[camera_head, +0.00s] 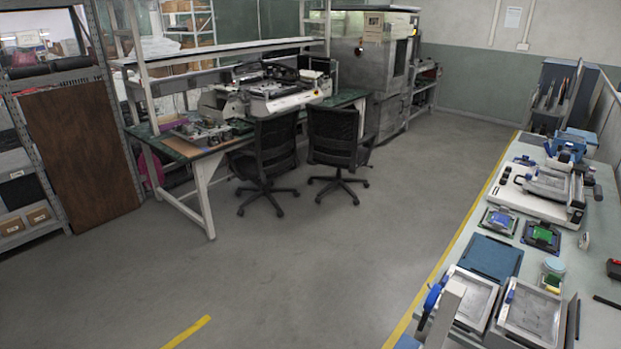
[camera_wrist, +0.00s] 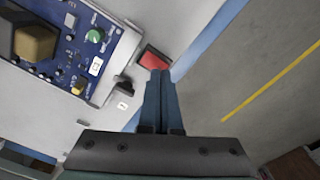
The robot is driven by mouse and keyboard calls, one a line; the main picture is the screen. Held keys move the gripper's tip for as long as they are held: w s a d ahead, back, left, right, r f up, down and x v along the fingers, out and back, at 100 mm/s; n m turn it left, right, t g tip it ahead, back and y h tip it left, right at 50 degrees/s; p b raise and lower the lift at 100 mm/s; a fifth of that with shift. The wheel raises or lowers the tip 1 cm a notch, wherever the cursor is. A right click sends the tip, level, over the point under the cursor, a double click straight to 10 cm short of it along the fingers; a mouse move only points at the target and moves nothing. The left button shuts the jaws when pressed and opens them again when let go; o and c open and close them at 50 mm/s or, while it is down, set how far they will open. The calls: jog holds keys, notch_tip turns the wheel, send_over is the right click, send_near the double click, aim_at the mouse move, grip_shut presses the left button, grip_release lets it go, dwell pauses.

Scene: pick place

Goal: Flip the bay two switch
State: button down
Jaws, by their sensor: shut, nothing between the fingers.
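In the wrist view, my gripper (camera_wrist: 160,78) is shut and empty, its two dark fingers together. A red switch (camera_wrist: 153,60) in a dark frame sits just beyond the fingertips, at the edge of a pale panel (camera_wrist: 165,18). The fingertips cover its lower part, and I cannot tell if they touch it. A small black switch-like part (camera_wrist: 122,86) stands to the left of the fingers. A small white label (camera_wrist: 122,104) below it is too small to read. I cannot tell which one is bay two. I cannot make out my gripper in the head view.
A blue circuit board (camera_wrist: 85,45) with a green knob lies left in the wrist view. The floor (camera_wrist: 225,75) drops away right. In the head view, a bench (camera_head: 597,280) at right holds trays, boards and a printer-like machine (camera_head: 535,190); the middle floor is clear.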

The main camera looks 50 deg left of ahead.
jog(key=shift+f+b, duration=0.65)
jog(key=shift+f, duration=0.25)
dwell(0.9)
jog(key=shift+r, duration=0.1)
notch_tip(320, 180, up, 7)
jog(key=p, duration=0.7)
jog(key=shift+p, duration=0.35)
dwell(0.3)
